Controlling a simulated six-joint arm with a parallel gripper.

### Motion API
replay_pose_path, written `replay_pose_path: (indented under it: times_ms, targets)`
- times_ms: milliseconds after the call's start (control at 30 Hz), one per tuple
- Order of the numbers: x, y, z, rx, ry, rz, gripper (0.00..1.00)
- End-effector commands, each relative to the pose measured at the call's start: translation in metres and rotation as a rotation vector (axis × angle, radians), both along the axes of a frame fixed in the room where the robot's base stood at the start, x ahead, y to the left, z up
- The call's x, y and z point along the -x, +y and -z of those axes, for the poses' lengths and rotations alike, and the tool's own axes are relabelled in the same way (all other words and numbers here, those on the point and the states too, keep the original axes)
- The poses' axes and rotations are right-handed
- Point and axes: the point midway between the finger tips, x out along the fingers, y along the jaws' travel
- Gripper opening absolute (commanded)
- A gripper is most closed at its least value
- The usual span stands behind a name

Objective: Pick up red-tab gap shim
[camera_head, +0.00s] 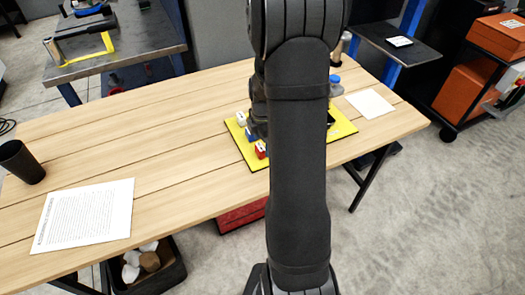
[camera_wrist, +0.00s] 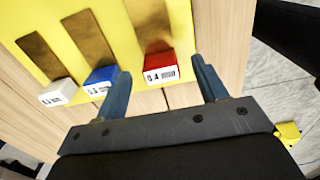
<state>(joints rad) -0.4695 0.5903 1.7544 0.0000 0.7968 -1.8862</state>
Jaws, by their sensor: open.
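The red-tab gap shim (camera_wrist: 160,67) lies on the yellow mat, a metal strip with a red end block whose white face carries a printed label. In the wrist view my gripper (camera_wrist: 158,88) is open. Its two fingers stand left and right of the red tab, with nothing between them touching it that I can see. In the head view the red tab (camera_head: 261,150) shows at the mat's front edge. My arm hides much of the mat there, and the fingertips are hard to make out.
A blue-tab shim (camera_wrist: 101,80) and a white-tab shim (camera_wrist: 58,92) lie left of the red one, the blue close to the left finger. The yellow mat (camera_head: 343,127) rests on a wooden table (camera_head: 170,130). Papers (camera_head: 88,215) and a black cup (camera_head: 21,162) stand clear at left.

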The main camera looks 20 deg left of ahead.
Motion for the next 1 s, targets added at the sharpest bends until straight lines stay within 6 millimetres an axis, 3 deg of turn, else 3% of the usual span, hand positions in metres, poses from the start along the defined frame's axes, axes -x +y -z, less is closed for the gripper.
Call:
replay_pose_path:
  times_ms: [200,467,733,1000]
  targets:
    - [0.0,0.001,0.026,0.001,0.001,0.0,0.65]
    - [0.0,0.001,0.028,0.0,0.0,0.0,0.65]
    - [0.0,0.001,0.028,0.0,0.0,0.0,0.15]
    - [0.0,0.001,0.027,-0.001,-0.001,0.0,0.15]
